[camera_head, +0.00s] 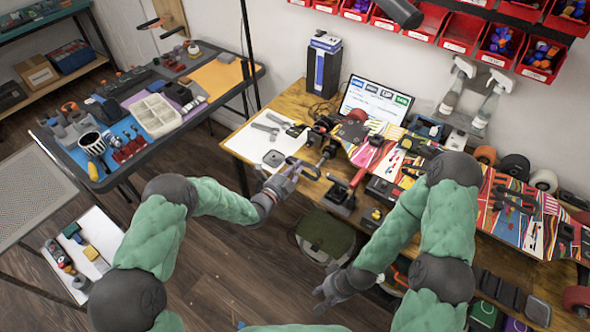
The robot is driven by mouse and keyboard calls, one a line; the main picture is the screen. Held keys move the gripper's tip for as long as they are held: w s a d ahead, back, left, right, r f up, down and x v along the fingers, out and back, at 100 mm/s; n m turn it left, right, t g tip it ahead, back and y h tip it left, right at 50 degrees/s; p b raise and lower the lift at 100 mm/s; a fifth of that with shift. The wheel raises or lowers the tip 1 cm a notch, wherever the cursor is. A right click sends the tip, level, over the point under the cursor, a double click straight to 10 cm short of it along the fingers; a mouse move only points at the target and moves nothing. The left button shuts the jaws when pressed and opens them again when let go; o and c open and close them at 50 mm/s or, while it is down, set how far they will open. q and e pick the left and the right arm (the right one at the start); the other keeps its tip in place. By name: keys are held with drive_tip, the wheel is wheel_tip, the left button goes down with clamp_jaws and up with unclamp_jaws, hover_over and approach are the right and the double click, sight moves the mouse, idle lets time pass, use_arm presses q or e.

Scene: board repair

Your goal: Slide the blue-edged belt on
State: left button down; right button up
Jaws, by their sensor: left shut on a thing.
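My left gripper (288,172) is at the left front edge of the wooden workbench (245,145). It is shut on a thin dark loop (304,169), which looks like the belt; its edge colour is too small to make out. The loop is held by its left end, close to a dark and red clamp-like fixture (345,192). I cannot tell whether they touch. A board (385,150) with a bright pattern and dark hardware at its left end lies behind. My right gripper (326,290) hangs low in front of the bench, empty, its fingers apart.
A white sheet with tools (262,140) lies at the bench's left. A laptop (376,100) and spray bottles (455,88) stand at the back. A green-topped stool (325,233) stands below. A second table (125,150) with trays is at left; open floor lies between.

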use_arm(q)
drive_tip(key=shift+b+x, duration=0.45)
drive_tip(key=shift+x, duration=1.25)
drive_tip(key=shift+p, duration=0.35)
drive_tip(key=shift+w+d, duration=0.1)
idle(0.4)
drive_tip(key=shift+b+x, duration=0.85)
drive_tip(key=shift+x, duration=1.15)
drive_tip(key=shift+p, duration=0.3)
drive_tip(key=shift+w+d, duration=0.15)
